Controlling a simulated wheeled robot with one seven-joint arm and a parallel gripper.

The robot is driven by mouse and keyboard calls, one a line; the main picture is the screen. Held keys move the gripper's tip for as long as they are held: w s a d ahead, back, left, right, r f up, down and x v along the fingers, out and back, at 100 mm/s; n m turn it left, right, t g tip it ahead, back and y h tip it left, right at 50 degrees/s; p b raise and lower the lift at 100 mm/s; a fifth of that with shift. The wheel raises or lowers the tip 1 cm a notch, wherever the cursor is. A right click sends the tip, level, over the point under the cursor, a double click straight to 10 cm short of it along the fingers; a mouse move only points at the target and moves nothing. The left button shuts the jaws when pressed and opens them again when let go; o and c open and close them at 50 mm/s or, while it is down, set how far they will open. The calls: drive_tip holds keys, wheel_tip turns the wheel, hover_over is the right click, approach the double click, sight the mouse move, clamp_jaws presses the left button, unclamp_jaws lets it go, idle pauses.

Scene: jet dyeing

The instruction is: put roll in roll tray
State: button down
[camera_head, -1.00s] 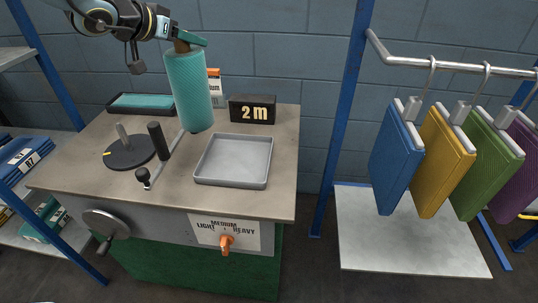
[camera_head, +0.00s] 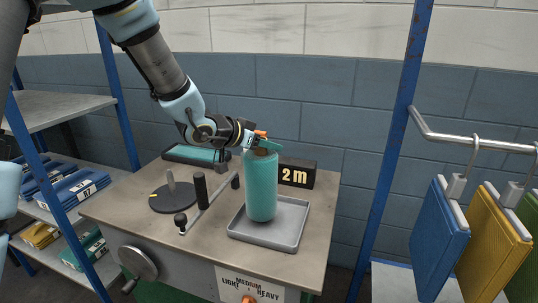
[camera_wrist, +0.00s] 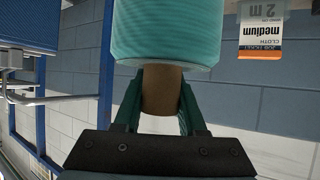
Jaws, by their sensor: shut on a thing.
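The teal cloth roll (camera_head: 261,186) is upright in the head view, with its lower end over the middle of the grey roll tray (camera_head: 292,240). Whether its bottom touches the tray floor I cannot tell. My gripper (camera_head: 262,146) is at the top of the roll, shut on its brown core. The wrist view shows my two green fingers (camera_wrist: 161,105) on either side of the core (camera_wrist: 162,92), with the teal roll (camera_wrist: 165,35) beyond. The roll hides the back left part of the tray.
A black "2 m" sign (camera_head: 297,173) stands behind the tray. A black disc with a peg (camera_head: 173,196) and a lever (camera_head: 202,190) are to its left. A job ticket (camera_wrist: 261,35) shows in the wrist view. Blue, yellow and green cloths (camera_head: 440,240) hang at right.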

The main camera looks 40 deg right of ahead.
drive_tip(key=shift+f, duration=1.15)
drive_tip(key=shift+c, duration=2.4)
unclamp_jaws()
drive_tip(key=shift+r, duration=0.2)
drive_tip(key=w+v, duration=0.1)
drive_tip(key=v, duration=1.1)
drive_tip(key=shift+s, duration=0.5)
drive_tip(key=shift+w+a+f, duration=0.1)
